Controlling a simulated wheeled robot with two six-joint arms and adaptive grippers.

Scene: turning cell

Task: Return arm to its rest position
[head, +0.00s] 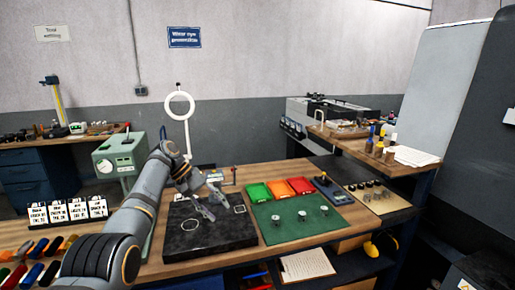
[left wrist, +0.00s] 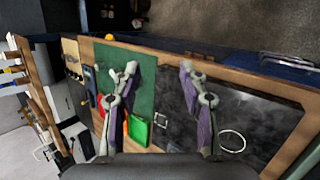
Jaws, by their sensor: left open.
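My left arm reaches in from the lower left of the head view. Its gripper (head: 212,207) hangs over the black surface plate (head: 185,262) on the wooden bench. In the left wrist view the two fingers of this gripper (left wrist: 158,70) are spread apart with nothing between them. One finger overlaps the green mat (left wrist: 145,60) in that view, the other the black plate (left wrist: 262,115). My right gripper is not in view.
Green (head: 257,193), orange (head: 278,189) and red (head: 299,185) bins stand behind the green mat (head: 335,218), which holds small metal parts. A white ring lamp (head: 187,125) stands behind the plate. Colored tool handles (head: 35,262) lie at the front left.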

